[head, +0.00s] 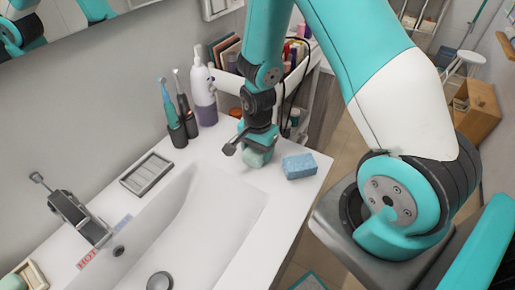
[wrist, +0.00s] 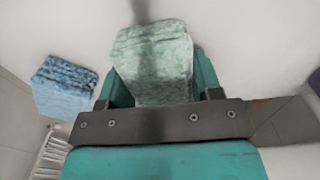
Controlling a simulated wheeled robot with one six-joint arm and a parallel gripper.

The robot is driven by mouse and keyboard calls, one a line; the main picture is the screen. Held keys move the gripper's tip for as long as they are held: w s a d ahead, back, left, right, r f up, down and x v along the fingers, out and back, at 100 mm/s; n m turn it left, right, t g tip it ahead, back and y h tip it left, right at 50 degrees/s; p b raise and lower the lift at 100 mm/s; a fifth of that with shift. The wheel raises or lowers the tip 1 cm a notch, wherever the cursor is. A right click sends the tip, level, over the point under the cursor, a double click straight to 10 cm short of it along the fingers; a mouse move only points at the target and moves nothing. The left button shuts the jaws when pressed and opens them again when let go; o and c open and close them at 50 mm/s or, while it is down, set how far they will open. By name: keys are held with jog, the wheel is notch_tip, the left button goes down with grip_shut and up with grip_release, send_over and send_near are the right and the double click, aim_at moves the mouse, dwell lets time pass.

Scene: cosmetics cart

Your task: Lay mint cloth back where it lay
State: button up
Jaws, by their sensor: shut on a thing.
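The mint cloth (wrist: 157,62) is a pale green, folded block between the jaws of my gripper (wrist: 160,90) in the wrist view. In the head view the cloth (head: 258,157) shows small below my gripper (head: 260,146), low over the white counter (head: 215,152) at the right end of the sink. My gripper is shut on it and points down. I cannot tell whether the cloth touches the counter.
A blue sponge-like block (head: 300,166) lies just right of the cloth. A soap dish (head: 147,173), two toothbrushes in dark holders (head: 178,132) and a white and purple pump bottle (head: 203,98) stand left. The sink basin (head: 195,225) opens in front. A cart (head: 298,75) stands behind.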

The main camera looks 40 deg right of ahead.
jog(key=shift+f, duration=0.1)
jog(key=o, duration=0.8)
jog(key=shift+o, duration=0.2)
